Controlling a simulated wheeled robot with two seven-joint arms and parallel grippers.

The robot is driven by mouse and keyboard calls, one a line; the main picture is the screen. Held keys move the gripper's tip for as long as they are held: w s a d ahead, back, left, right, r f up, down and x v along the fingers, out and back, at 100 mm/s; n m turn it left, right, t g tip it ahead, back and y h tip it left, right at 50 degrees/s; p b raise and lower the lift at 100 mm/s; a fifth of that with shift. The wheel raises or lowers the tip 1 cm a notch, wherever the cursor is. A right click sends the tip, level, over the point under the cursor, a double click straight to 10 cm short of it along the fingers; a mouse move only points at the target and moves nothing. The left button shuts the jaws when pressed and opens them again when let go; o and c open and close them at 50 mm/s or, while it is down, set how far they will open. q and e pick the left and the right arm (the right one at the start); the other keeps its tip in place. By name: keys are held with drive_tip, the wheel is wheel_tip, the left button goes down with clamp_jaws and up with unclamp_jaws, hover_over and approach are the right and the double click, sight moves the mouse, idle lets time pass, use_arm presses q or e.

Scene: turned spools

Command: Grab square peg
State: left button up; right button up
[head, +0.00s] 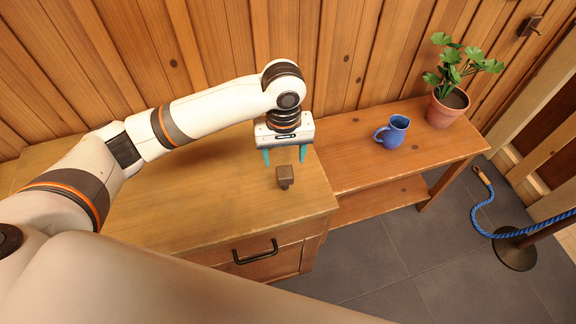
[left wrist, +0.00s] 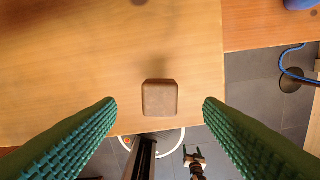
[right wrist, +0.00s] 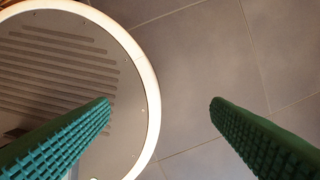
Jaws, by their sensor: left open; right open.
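A small brown square peg (head: 285,174) stands on the wooden cabinet top near its front right corner. In the left wrist view the peg (left wrist: 160,98) lies midway between the fingers, seen from above. My left gripper (head: 285,156) is open, with its teal fingers pointing down above and a little behind the peg in the head view; no finger touches it. My right gripper (right wrist: 162,104) is open and empty over the floor in the right wrist view, and it is not seen in the head view.
The wooden cabinet (head: 190,215) has a dark drawer handle (head: 255,252) in front. A lower wooden bench (head: 350,165) to the right bears a blue mug (head: 394,133) and a potted plant (head: 447,105). A blue rope (head: 480,210) hangs to a post over the grey tiles.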

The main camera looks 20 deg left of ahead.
sight(284, 171)
use_arm(q)
drive_tip(key=f, duration=0.2)
drive_tip(key=s+f, duration=0.1)
drive_tip(key=f, duration=0.1)
drive_tip(key=shift+w+f, duration=0.2)
drive_tip(key=shift+f, duration=0.4)
wheel_tip(284, 171, down, 4)
drive_tip(key=shift+d+f+p, duration=0.1)
drive_tip(key=shift+f+p, duration=0.1)
drive_tip(key=shift+p, duration=0.3)
drive_tip(key=shift+f, duration=0.2)
drive_tip(key=shift+c, duration=1.1)
drive_tip(key=c, duration=0.8)
use_arm(e)
drive_tip(key=s, duration=0.1)
drive_tip(key=s+r, duration=0.1)
drive_tip(key=s, duration=0.1)
